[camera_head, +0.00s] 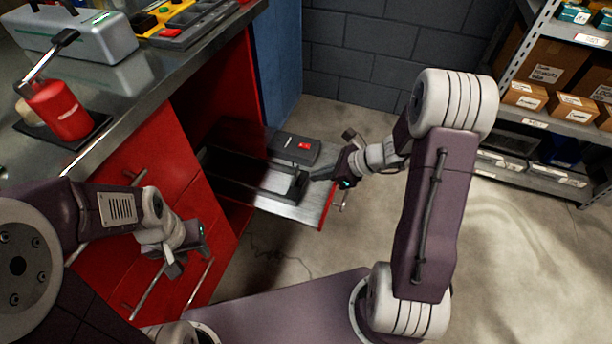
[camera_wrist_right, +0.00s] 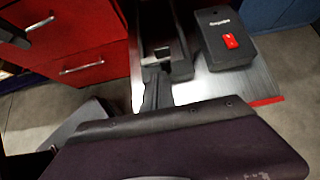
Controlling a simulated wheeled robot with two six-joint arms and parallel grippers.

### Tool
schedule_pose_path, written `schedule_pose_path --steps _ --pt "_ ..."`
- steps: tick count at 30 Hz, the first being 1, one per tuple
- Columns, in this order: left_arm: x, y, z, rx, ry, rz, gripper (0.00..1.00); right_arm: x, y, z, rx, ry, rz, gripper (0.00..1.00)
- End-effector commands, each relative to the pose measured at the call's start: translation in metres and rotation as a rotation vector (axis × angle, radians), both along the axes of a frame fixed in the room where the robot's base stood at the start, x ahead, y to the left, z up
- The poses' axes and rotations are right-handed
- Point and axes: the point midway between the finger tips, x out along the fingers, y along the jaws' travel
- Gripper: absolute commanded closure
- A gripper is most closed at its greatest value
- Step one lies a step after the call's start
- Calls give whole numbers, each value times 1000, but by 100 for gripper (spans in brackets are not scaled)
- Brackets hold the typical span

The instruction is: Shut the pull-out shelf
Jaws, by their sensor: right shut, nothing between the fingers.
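The pull-out shelf (camera_head: 312,208) sticks out of the opening in the red bench cabinet, with a bare metal top and a red front edge. In the right wrist view the shelf (camera_wrist_right: 225,85) runs across the upper middle. A dark tray-like fixture (camera_head: 262,190) and a black box with a red switch (camera_head: 296,147) are on it. My right gripper (camera_head: 314,179) is shut and empty, at the outer end of the dark fixture; I cannot tell whether it touches. It also shows in the right wrist view (camera_wrist_right: 152,95). My left gripper (camera_head: 182,262) hangs before the red drawers, its jaws unclear.
Red drawers (camera_head: 150,150) with bar handles are left of the shelf. The bench top (camera_head: 115,85) carries a red bottle (camera_head: 60,110), a grey toolbox (camera_head: 75,40) and a parts tray (camera_head: 185,20). Storage racks (camera_head: 540,122) stand at right.

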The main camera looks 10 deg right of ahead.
Motion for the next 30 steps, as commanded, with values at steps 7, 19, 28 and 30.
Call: schedule_pose_path --steps 7,19,28,30 --pt "0 0 -10 0 0 0 64 19 28 0 -2 -2 1 100" --pt "0 0 -10 0 0 0 64 22 32 2 -2 -1 -1 100" --pt "0 0 -8 0 0 0 64 36 55 2 0 -1 5 100" --pt "0 0 -7 0 0 0 64 45 69 2 0 -3 6 100"
